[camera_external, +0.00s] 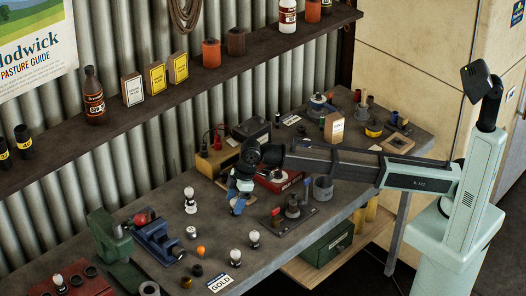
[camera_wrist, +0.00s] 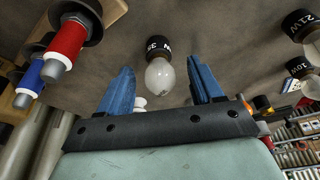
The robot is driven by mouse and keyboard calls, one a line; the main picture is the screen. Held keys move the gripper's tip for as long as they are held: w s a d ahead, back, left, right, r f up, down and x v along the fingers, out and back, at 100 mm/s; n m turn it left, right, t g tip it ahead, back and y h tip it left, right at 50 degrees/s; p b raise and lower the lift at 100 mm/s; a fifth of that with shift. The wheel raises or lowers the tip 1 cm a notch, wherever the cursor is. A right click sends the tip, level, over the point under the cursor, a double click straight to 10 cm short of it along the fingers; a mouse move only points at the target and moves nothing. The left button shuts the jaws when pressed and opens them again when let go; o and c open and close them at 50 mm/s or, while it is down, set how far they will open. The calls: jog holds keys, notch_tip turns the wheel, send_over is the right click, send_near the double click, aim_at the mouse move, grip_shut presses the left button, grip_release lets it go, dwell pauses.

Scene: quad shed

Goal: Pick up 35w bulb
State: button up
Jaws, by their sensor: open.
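Several bulbs with dark bases and pale glass stand on the grey workbench (camera_external: 215,235). In the wrist view, one bulb (camera_wrist: 160,74) lies between and a little beyond the blue fingers of my gripper (camera_wrist: 160,64). Its black base carries upside-down white lettering that I cannot read surely as 35W. A bulb marked 21W (camera_wrist: 299,24) and another bulb (camera_wrist: 300,67) stand to its right. In the external view, my gripper (camera_external: 237,207) is open and empty above the bench, right of a bulb (camera_external: 190,200). Two more bulbs (camera_external: 254,238) (camera_external: 235,256) stand nearer the front.
A blue vise (camera_external: 158,240) and green machine (camera_external: 108,235) stand left of the bulbs. A GOLD card (camera_external: 219,284) lies at the front edge. A shelf (camera_external: 200,85) runs above.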

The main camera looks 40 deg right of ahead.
jog(key=shift+x, duration=1.35)
jog(key=shift+c, duration=0.5)
jog(key=c, duration=1)
